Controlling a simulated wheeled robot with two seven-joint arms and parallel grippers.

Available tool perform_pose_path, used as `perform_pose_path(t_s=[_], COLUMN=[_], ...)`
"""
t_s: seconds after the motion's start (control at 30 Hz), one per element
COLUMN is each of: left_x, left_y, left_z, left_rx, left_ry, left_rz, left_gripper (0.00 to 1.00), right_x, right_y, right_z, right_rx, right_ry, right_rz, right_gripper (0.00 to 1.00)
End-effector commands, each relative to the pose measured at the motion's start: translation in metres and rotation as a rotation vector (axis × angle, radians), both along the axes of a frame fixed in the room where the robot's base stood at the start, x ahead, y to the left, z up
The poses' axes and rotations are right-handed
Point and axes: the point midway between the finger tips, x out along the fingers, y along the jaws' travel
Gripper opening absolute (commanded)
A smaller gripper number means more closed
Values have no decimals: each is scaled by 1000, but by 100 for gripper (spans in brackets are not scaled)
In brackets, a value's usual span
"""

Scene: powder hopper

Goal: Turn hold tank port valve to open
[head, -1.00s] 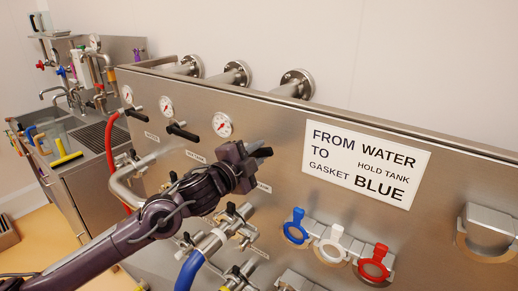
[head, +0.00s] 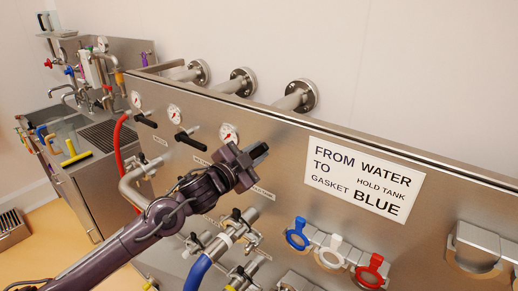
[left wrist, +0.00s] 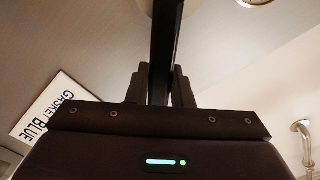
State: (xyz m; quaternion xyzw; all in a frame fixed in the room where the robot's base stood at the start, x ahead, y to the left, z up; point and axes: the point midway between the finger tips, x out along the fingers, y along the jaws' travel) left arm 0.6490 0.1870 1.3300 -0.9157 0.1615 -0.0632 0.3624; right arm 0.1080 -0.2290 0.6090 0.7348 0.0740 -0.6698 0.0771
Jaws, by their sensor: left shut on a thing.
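My left gripper (head: 256,152) is at the steel panel, just right of and below the third gauge (head: 229,134). In the left wrist view (left wrist: 160,86) its fingers are closed on both sides of a long black valve handle (left wrist: 166,45). The gripper hides the valve body in the head view, and I cannot tell the handle's exact angle. A small label (head: 263,193) below is too small to read. The sign (head: 364,181) reads FROM WATER TO HOLD TANK, GASKET BLUE. My right gripper is not in view.
Two other black handles (head: 146,120) (head: 190,131) sit under the gauges to the left. A red hose (head: 117,140), steel pipes and a blue hose (head: 197,273) crowd the area near my arm.

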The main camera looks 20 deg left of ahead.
Motion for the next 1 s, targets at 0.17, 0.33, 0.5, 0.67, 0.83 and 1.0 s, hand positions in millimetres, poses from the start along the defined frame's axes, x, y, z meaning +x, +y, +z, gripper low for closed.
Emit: perform_pose_path(t_s=[0.17,0.33,0.5,0.67,0.83,1.0], left_x=[0,1,5,9,10,10], left_y=[1,1,13,25,29,28], left_z=[0,1,7,15,17,17], left_rx=[-15,-22,-182,-355,-406,-403], left_ry=[6,8,65,128,148,147], left_rz=[2,1,3,3,3,3], left_gripper=[0,0,0,0,0,0], right_x=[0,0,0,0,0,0], right_y=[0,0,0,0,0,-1], right_z=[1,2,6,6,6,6], right_rx=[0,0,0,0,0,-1], right_ry=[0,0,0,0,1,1], right_rz=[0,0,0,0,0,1], right_gripper=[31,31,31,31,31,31])
